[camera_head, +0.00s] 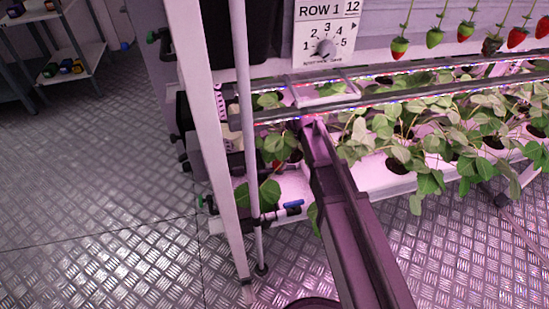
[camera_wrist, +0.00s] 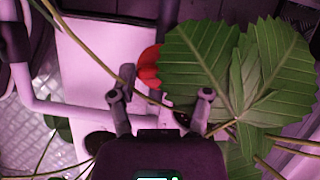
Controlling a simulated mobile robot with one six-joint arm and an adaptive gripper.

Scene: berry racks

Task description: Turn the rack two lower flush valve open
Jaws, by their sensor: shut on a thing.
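A small valve with a blue lever (camera_head: 293,204) sits at the left end of the lower white channel in the head view, beside a grey upright pipe; the lever lies nearly level. No label marks it as rack two's. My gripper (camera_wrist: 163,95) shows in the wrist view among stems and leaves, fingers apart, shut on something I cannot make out. No blue lever shows there. A red strawberry (camera_wrist: 149,68) and a large leaf (camera_wrist: 205,62) lie beyond the fingers. In the head view my arm reaches into the rack and its end is hidden.
The rack's white post (camera_head: 207,125) stands at the left. Lit rails (camera_head: 390,97) cross above the plants. A ROW 1 sign (camera_head: 325,32) with a dial hangs behind. Free metal floor (camera_head: 90,190) lies left.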

